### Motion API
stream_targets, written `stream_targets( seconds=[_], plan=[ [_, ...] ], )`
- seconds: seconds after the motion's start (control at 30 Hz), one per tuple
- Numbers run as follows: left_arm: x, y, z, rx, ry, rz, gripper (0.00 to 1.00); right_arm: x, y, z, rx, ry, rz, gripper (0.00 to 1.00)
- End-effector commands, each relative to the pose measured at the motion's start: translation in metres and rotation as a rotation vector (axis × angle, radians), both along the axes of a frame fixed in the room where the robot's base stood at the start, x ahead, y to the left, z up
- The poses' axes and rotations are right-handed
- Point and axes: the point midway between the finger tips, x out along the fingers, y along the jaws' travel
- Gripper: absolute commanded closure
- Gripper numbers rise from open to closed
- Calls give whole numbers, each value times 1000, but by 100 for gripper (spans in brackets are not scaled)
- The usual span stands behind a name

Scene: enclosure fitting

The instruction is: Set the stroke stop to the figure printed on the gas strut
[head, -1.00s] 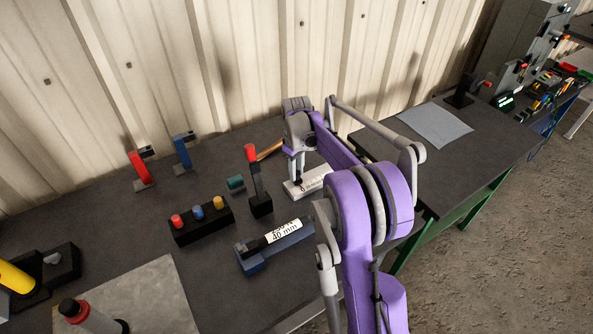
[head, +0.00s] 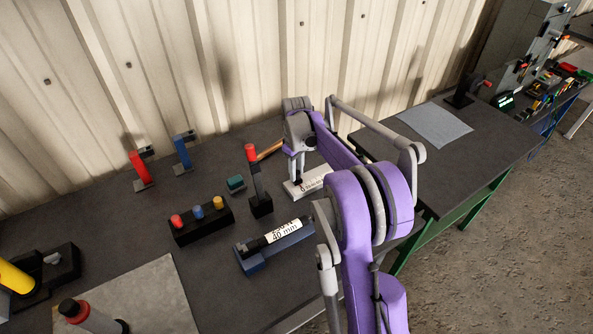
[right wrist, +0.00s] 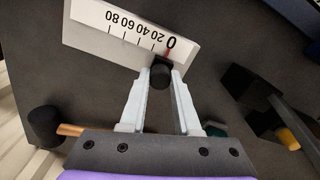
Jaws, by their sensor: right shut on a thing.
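The stroke stop is a white scale plate (head: 312,181) on the bench, marked 0, 20, 40, 60 and 80 in the right wrist view (right wrist: 130,35). Its black knob (right wrist: 160,75) sits at the 0 end, with a small red mark beside the 0. My right gripper (head: 298,182) is shut on this knob, and its two fingers show around it in the right wrist view (right wrist: 160,88). The gas strut (head: 282,233) lies in a blue cradle (head: 252,263); its white label reads 40 mm, with an upper line partly unclear. My left gripper is out of view.
A black block with red, blue and yellow knobs (head: 202,222) and a red-topped upright lever (head: 260,204) stand left of the stop. A wooden-handled tool (head: 269,149) lies behind. Red (head: 141,172) and blue (head: 182,155) clamps stand near the wall.

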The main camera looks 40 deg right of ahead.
Motion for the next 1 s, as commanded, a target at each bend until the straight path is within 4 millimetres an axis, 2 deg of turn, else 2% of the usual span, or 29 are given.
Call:
stream_targets(
  seconds=[0.17, 0.4, 0.63, 0.67, 0.8, 0.83, 1.0],
  plan=[
    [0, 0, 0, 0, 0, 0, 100, -1, -7, 0, -1, 0, -2, 100],
    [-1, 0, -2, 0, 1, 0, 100, -5, -40, 0, -1, 0, -2, 100],
    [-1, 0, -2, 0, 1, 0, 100, -4, -40, 0, 0, 0, 0, 100],
    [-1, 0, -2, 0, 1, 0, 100, -4, -40, 0, 0, 0, 0, 68],
    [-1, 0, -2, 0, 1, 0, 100, -4, -40, 0, 0, 0, 0, 42],
    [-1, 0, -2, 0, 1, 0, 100, -4, -40, 0, 0, 0, 0, 39],
    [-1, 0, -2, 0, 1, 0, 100, -4, -40, 0, 0, 0, 0, 39]
  ],
)
